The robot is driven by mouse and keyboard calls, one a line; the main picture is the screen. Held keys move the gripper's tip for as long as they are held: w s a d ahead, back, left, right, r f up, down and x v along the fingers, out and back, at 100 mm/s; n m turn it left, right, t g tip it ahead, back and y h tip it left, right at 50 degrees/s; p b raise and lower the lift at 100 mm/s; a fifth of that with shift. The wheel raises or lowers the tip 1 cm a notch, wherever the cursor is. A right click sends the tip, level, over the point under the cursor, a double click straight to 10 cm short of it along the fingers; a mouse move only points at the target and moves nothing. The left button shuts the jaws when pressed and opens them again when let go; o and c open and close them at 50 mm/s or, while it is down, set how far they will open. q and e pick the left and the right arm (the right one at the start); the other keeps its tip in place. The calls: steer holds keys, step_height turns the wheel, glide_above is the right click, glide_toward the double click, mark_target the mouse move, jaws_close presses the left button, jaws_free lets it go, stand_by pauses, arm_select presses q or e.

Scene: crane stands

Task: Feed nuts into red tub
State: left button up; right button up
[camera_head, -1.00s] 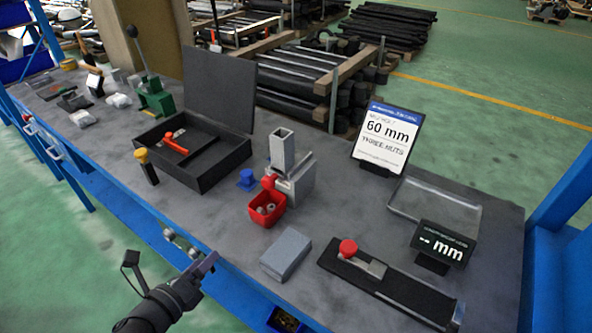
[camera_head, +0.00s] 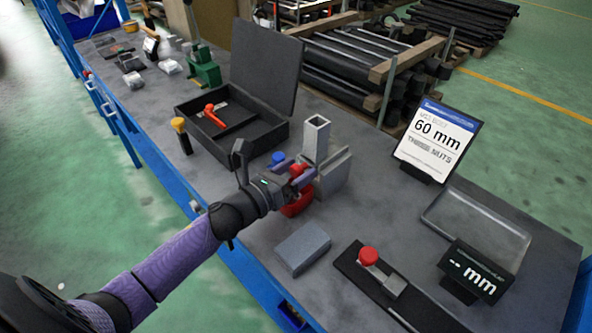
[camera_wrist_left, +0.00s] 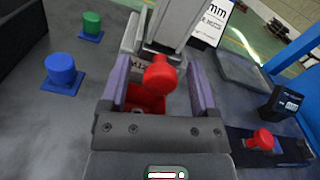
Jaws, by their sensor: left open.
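The red tub (camera_head: 297,207) stands on the bench in front of a grey feeder with a square upright tube (camera_head: 315,140) and a red knob (camera_wrist_left: 160,74). My left gripper (camera_head: 301,174) is over the tub and partly hides it. In the left wrist view my left gripper (camera_wrist_left: 160,68) is open, with the knob showing between its purple fingers; I cannot tell whether they touch it. Part of the tub's inside (camera_wrist_left: 143,98) shows below the knob. The nuts are not clearly visible now. My right gripper is not in view.
A sign (camera_head: 437,140) reads 60 mm, three nuts. A grey block (camera_head: 302,248), a black fixture with a red knob (camera_head: 368,257), a display (camera_head: 474,272) and a shallow tray (camera_head: 475,230) lie right. A blue knob (camera_wrist_left: 61,70) and an open black case (camera_head: 205,152) are left.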

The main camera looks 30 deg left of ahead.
arm_select(q)
jaws_close()
stand_by(0.3)
stand_by(1.1)
